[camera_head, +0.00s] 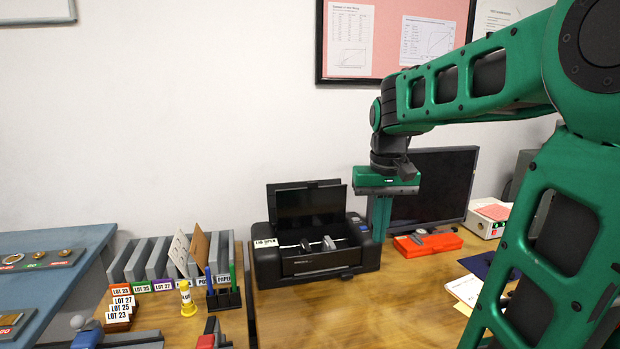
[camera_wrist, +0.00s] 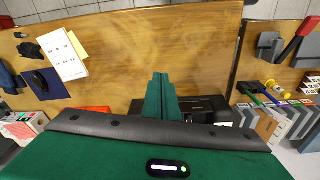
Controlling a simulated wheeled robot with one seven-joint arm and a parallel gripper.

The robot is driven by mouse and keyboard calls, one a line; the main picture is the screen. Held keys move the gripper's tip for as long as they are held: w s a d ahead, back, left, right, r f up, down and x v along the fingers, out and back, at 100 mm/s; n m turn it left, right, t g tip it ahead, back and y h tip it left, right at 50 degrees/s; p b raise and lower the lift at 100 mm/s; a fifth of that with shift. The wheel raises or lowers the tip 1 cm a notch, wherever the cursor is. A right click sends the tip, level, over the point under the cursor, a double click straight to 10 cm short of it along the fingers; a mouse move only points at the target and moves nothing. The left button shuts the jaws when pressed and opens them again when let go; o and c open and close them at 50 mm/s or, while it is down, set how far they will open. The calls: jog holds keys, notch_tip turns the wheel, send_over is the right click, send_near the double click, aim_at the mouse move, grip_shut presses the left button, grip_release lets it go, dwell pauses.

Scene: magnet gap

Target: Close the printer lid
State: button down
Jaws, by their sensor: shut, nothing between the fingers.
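The black printer (camera_head: 316,262) stands on the wooden desk against the wall, with its lid (camera_head: 308,207) raised upright at the back and its inside exposed. A label reading "LID OPEN" (camera_head: 265,243) is on its left side. My gripper (camera_head: 380,238) points down with its green fingers together and empty, in front of or beside the printer's right end; I cannot tell whether they touch. In the wrist view the shut fingers (camera_wrist: 161,90) show over the desk, and part of the printer (camera_wrist: 200,105) shows behind them, mostly hidden by my gripper body.
A monitor (camera_head: 445,185) and a red-orange case (camera_head: 428,244) are right of the printer. A pen holder (camera_head: 224,298) and grey file racks (camera_head: 160,258) stand to its left. Papers (camera_head: 468,289) lie at the right. The desk (camera_head: 345,312) in front of the printer is clear.

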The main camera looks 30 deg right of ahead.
jog(key=w+d+r+n+t, duration=0.1)
jog(key=w+d+r, duration=0.15)
jog(key=w, duration=1.15)
jog(key=w+d+r+n+t, duration=0.15)
jog(key=w+r, duration=0.25)
jog(key=w, duration=1)
jog(key=w+d+r, duration=0.3)
jog(key=w, duration=1.1)
jog(key=d+x, duration=0.1)
jog(key=x, duration=0.9)
jog(key=s, duration=0.1)
jog(key=s+a, duration=0.1)
jog(key=s, duration=0.2)
jog(key=shift+a+f, duration=0.1)
jog(key=shift+a, duration=0.15)
jog(key=shift+s+d, duration=0.1)
jog(key=shift+s, duration=0.05)
